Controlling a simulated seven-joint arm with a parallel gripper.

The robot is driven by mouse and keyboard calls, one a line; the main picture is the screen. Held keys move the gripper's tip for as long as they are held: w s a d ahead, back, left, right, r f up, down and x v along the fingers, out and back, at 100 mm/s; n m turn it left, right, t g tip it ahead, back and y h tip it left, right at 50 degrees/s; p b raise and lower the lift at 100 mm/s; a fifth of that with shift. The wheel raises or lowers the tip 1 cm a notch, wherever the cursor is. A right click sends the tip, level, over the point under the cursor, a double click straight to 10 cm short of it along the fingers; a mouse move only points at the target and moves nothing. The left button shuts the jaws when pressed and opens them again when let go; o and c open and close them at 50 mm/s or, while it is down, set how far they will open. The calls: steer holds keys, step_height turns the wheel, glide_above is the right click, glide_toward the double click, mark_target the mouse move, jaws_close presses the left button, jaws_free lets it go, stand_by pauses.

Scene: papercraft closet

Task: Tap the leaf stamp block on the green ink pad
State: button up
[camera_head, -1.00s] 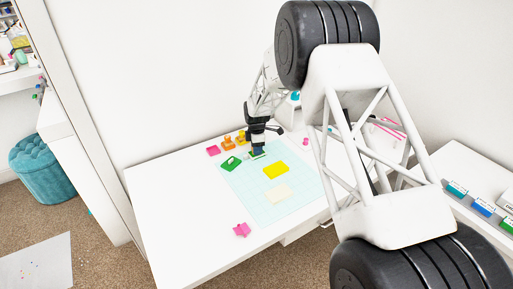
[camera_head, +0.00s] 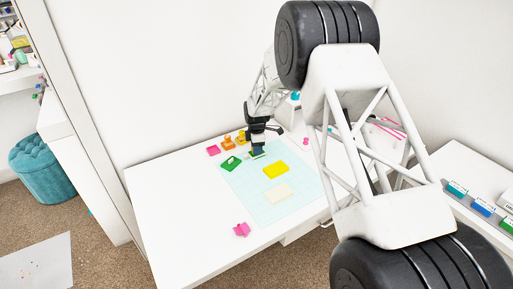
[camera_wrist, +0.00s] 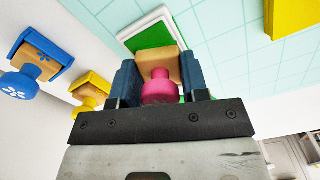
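My gripper (camera_head: 257,150) is low over the back of the desk, pointing down. In the wrist view its two dark blue fingers (camera_wrist: 158,82) are closed on either side of a stamp block (camera_wrist: 157,69) with a wooden base and a pink knob. The block's printing face is hidden. The green ink pad (camera_wrist: 152,37), with a white rim, lies directly behind and under the block, which covers part of it. I cannot tell whether block and pad touch. In the head view the gripper mostly hides both.
A green square piece with a pale mark (camera_head: 231,163) lies left of the gripper. Orange (camera_head: 228,143), yellow (camera_head: 242,137) and blue (camera_wrist: 30,68) stamps stand near.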

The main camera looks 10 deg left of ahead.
steer(key=shift+f, duration=0.2)
steer(key=c, duration=0.6)
steer(key=shift+r, duration=3.1)
